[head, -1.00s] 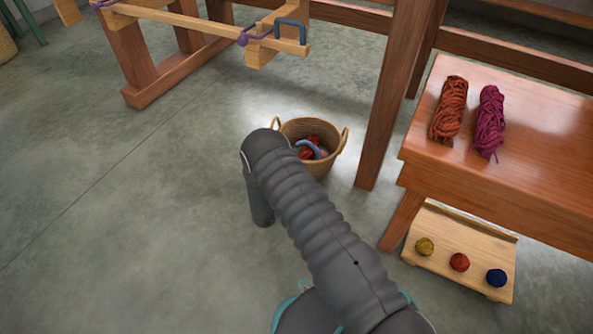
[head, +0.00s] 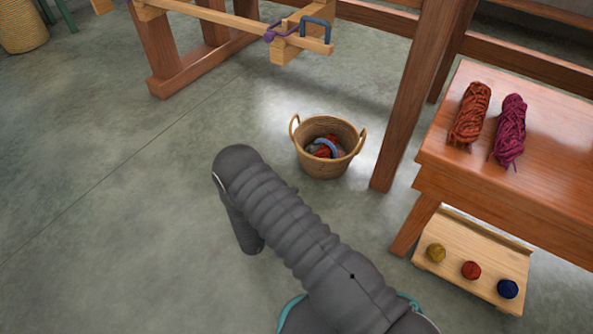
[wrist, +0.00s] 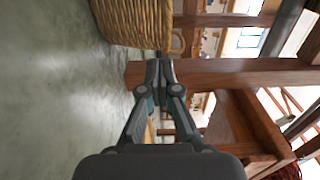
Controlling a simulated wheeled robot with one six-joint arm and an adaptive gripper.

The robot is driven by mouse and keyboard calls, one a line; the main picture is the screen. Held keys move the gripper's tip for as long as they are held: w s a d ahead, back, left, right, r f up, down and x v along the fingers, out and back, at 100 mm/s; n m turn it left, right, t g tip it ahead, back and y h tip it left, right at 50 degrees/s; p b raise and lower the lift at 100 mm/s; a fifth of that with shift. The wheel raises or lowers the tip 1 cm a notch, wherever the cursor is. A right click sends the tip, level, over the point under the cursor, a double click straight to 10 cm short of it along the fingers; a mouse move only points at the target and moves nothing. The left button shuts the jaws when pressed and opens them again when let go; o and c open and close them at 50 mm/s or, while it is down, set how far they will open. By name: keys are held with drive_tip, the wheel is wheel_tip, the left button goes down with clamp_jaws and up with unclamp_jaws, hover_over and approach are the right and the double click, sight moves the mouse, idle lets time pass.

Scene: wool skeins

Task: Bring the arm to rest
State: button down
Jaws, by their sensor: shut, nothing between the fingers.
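My arm (head: 290,225) stretches up from the bottom of the head view and bends down at its far end, over bare floor. The gripper itself is hidden behind the arm there. In the wrist view my gripper (wrist: 158,75) is shut and empty, its fingertips together. A wicker basket (wrist: 135,22) shows beyond the fingertips at the top of that view. In the head view the basket (head: 327,167) stands on the floor to the right of the arm's bend, apart from it, with several coloured things inside.
A wooden table (head: 560,150) at right bears an orange skein (head: 469,114) and a magenta skein (head: 509,131). Below it is a wooden board (head: 480,245) with three yarn balls. A table post (head: 415,100) stands right of the basket. The floor (head: 110,220) at left is clear.

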idle(0.3)
drive_tip(key=s+d+f+m+g+h, duration=0.3)
drive_tip(key=s+d+m+g, duration=0.25)
drive_tip(key=m, duration=0.35)
drive_tip(key=s+d+r+m+g, duration=0.4)
drive_tip(key=s+r+m+g, duration=0.35)
drive_tip(key=m, duration=0.35)
drive_tip(key=s+d+r+m+t+y+p, duration=0.1)
drive_tip(key=s+d+r+m+y+p, duration=0.1)
drive_tip(key=r+m, duration=0.7)
drive_tip(key=s+d+r+m+t+y+p, duration=0.1)
drive_tip(key=s+r+m+y+p, duration=0.3)
drive_tip(key=r, duration=2)
drive_tip(key=s+d+r+m+t+y+p, duration=0.1)
drive_tip(key=s+d+r+m+y+p, duration=0.1)
drive_tip(key=s+r+m+y, duration=0.5)
drive_tip(key=s+d+r+m, duration=0.1)
drive_tip(key=s+r+m, duration=0.2)
drive_tip(key=r+m, duration=0.4)
wheel_tip(320, 180, up, 3)
drive_tip(key=shift+s+d+r+t+p, duration=0.1)
drive_tip(key=shift+s+d+t+p, duration=0.2)
drive_tip(key=shift+s+p, duration=0.1)
